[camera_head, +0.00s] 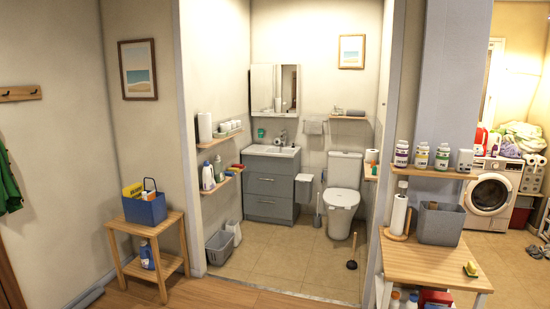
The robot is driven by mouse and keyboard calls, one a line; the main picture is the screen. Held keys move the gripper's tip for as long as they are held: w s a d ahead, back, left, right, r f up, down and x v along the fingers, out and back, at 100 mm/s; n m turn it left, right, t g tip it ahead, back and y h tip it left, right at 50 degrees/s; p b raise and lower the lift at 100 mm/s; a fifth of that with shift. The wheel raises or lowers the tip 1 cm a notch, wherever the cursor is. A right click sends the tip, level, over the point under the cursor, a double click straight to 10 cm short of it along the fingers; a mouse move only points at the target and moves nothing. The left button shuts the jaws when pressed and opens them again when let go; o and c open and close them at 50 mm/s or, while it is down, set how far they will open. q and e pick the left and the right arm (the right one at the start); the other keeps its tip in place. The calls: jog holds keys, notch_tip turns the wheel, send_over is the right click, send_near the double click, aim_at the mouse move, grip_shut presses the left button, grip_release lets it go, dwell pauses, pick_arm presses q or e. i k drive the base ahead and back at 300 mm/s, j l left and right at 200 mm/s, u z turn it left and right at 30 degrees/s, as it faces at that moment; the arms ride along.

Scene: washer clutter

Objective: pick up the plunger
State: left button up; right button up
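The plunger (353,252) stands upright on the tiled bathroom floor. It has a thin light handle and a dark cup at the bottom. It is in front of the toilet (342,195) and close to the right side of the doorway. Nothing covers it in the head view. Neither of my grippers shows in this view.
A small wooden table (150,226) with a blue-grey caddy stands left of the doorway. A wooden shelf unit (430,262) with bottles and a grey bin (441,223) stands at the right. The bathroom's middle floor is clear.

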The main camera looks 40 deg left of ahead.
aim_at(352, 265)
jog(key=i+j+u, duration=0.3)
jog(key=i+j, duration=0.15)
jog(key=i+j+u, duration=0.3)
jog(key=i, duration=0.2)
jog(key=i+j+u, duration=0.25)
jog(key=i, duration=0.25)
jog(key=i+u, duration=0.3)
jog(key=i, duration=0.2)
